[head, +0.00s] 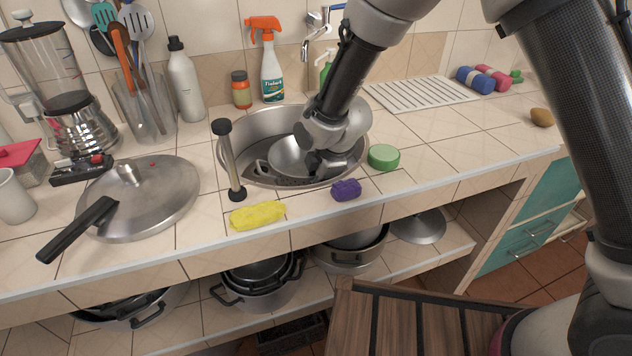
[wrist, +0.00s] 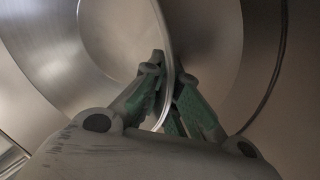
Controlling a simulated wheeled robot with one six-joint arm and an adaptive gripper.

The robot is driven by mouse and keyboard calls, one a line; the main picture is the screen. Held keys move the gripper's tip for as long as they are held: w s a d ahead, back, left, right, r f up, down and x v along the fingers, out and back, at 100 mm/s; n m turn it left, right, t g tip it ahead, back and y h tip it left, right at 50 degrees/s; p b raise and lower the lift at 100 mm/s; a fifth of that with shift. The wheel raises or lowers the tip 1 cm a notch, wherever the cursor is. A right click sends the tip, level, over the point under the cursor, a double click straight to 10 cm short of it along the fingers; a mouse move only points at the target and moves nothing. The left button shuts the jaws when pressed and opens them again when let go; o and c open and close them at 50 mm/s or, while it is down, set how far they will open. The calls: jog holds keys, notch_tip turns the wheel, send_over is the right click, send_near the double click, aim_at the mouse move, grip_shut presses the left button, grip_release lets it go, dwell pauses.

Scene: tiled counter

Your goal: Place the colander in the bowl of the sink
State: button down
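The metal colander (head: 287,158) is inside the round steel sink bowl (head: 236,125), below the sink's rim; a loop handle shows at its left. Whether it touches the sink bottom I cannot tell. My gripper (head: 322,170) reaches down into the sink at the colander's right side and hides part of it. In the wrist view, the fingers of my gripper (wrist: 160,85) are closed together on the thin curved rim of the colander (wrist: 166,35). The sink wall (wrist: 262,60) curves around behind.
A large lid (head: 150,200) lies left. The faucet (head: 318,35) and spray bottle (head: 271,65) are behind.

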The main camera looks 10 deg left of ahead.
jog(key=c, duration=1.6)
grip_release()
jog(key=shift+c, duration=0.2)
jog(key=shift+r, duration=0.4)
jog(key=v, duration=1.1)
jog(key=shift+s+d+r, duration=0.15)
jog(key=shift+d, duration=0.05)
